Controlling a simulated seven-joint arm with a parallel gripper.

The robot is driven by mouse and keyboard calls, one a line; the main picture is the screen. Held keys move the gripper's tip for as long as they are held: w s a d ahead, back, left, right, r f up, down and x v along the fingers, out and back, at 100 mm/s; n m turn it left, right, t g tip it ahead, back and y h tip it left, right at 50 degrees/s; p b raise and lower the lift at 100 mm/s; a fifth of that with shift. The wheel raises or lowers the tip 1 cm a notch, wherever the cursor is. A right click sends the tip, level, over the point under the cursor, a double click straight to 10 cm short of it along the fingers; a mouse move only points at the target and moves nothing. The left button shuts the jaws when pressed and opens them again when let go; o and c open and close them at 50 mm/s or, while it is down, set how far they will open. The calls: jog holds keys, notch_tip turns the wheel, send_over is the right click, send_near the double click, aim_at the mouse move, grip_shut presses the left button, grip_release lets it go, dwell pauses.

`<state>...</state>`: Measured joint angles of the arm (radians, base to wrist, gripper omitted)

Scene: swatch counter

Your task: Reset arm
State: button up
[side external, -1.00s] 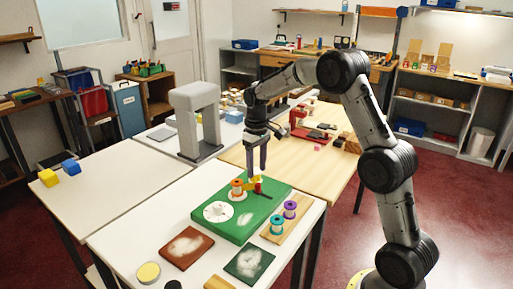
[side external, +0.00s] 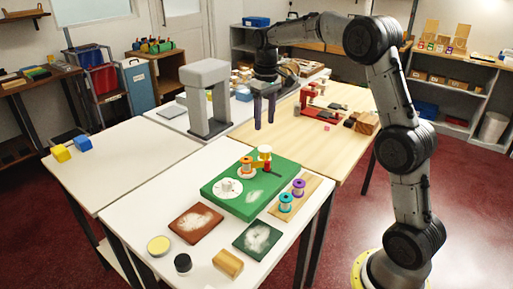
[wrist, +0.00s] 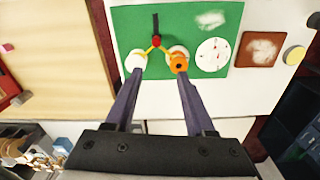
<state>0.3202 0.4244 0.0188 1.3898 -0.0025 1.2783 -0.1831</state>
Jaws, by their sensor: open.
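My gripper (side external: 264,124) is open and empty. It hangs with its fingers pointing down, above the light wood table and behind the green board (side external: 285,172). The board lies on the white table and carries a white dial (side external: 228,186), an orange spool (side external: 246,164), a white-topped spool (side external: 265,152) and a small red piece (side external: 266,168). In the wrist view the spread fingers (wrist: 159,76) overlap the board's near edge in the picture. There a yellow forked piece (wrist: 156,46) with a red centre and a black bar lies by the two spools, with nothing between the fingers.
A grey arch-shaped stand (side external: 207,98) rises left of my gripper. A wood strip with teal (side external: 286,203) and purple (side external: 298,187) spools lies right of the board. Brown (side external: 196,222) and dark green (side external: 257,236) plates lie in front. The left white table is mostly clear.

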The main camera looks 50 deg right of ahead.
jog(key=s+a+r+n+t, duration=0.2)
jog(key=s+a+r+t, duration=0.1)
jog(key=s+a+r, duration=1)
jog(key=s+a+f+t, duration=0.2)
jog(key=s+f, duration=0.9)
jog(key=s, duration=0.4)
jog(key=shift+s+f, duration=0.2)
jog(key=shift+s, duration=0.2)
dwell(1.3)
